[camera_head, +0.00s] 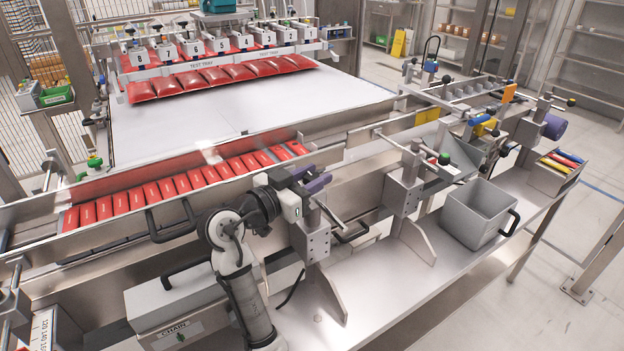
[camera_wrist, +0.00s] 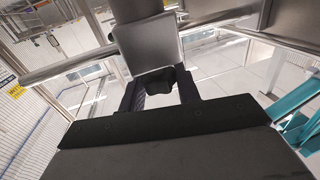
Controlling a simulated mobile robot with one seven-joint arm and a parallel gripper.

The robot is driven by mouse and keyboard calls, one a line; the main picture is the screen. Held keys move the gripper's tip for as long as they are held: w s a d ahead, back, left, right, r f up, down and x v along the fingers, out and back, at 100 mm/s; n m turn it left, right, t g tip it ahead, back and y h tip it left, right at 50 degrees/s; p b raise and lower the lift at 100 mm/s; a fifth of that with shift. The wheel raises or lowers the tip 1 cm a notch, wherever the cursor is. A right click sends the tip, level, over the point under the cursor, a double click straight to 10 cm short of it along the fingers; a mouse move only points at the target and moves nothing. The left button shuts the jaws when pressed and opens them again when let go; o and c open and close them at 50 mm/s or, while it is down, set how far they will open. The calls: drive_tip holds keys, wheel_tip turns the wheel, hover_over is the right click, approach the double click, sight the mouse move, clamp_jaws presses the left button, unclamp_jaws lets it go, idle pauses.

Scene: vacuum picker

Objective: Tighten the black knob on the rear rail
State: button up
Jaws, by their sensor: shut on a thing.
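My gripper (camera_head: 312,180) is at the upper end of a metal post bracket (camera_head: 312,240) on the near side of the conveyor, with its purple fingers around a clamp there. In the wrist view, a black knob (camera_wrist: 157,86) sits between the two dark fingers, just below a grey metal block (camera_wrist: 150,42), and my gripper (camera_wrist: 160,80) is shut on it. In the head view this knob is hidden by the fingers and wrist. How tight the knob is cannot be told.
A similar bracket (camera_head: 405,190) with a rod and black-and-green knobs stands to the right. A grey bin (camera_head: 478,212) is on the shelf beyond it. Red packs (camera_head: 180,183) line the conveyor channel behind my gripper. A box marked CHAIN (camera_head: 178,308) sits at lower left.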

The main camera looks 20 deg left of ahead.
sight(305, 181)
drive_tip(key=shift+f, duration=0.1)
drive_tip(key=o, duration=0.9)
drive_tip(key=shift+o, duration=0.2)
drive_tip(key=b+v, duration=0.2)
drive_tip(key=v, duration=0.5)
drive_tip(key=shift+s+a, duration=0.15)
drive_tip(key=shift+s, duration=0.05)
